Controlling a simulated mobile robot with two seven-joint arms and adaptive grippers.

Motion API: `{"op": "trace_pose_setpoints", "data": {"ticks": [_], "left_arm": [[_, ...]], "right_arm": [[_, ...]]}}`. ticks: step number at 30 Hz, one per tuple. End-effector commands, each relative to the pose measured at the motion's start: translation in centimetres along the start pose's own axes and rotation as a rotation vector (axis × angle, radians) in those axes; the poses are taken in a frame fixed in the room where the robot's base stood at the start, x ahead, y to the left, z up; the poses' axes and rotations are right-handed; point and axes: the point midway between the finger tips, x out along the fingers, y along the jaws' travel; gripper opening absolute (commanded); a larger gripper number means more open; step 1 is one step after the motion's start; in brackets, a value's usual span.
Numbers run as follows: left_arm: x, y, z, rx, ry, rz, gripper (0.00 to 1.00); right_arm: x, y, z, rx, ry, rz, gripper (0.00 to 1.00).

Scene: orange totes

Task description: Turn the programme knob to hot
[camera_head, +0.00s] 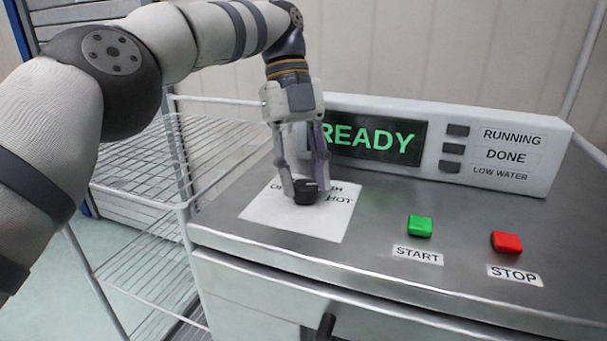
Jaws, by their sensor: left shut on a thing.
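The programme knob (306,193) is a small black dial on a white label plate (290,222) on top of the steel machine. Part of the plate's lettering is hidden by my gripper and the knob; "HOT" can be read to the right of the knob. My left gripper (306,186) points down over the knob, with its fingers shut on it from both sides. The knob's pointer is too small to read with certainty. My right gripper is not in view.
A display box (430,145) reading "READY" stands behind the knob, with RUNNING, DONE and LOW WATER lamps unlit. A green START button (419,226) and a red STOP button (506,242) sit to the right. A wire rack (140,165) stands at left.

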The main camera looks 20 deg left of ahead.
Motion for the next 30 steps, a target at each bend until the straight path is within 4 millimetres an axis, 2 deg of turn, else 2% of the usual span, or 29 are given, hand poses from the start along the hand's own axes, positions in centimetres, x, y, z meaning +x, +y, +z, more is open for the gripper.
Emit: {"op": "trace_pose_setpoints", "data": {"ticks": [8,9,11,12,25,30], "left_arm": [[0.2,0.0,0.0,0.002,0.004,0.006,0.05],[0.2,0.0,0.0,0.002,0.004,0.006,0.35],[0.2,0.0,0.0,0.002,0.004,0.006,0.49],[0.2,0.0,0.0,0.002,0.004,0.006,0.52],[0.0,0.0,0.0,-0.007,0.001,-0.002,0.52],[-0.4,0.3,-0.3,-0.147,0.001,-0.064,0.52]], "right_arm": [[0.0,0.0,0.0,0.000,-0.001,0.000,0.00],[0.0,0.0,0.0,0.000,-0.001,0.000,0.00],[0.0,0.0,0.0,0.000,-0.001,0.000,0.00],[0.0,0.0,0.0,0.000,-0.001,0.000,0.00],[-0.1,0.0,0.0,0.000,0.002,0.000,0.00],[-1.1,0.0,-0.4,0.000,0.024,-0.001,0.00]]}}
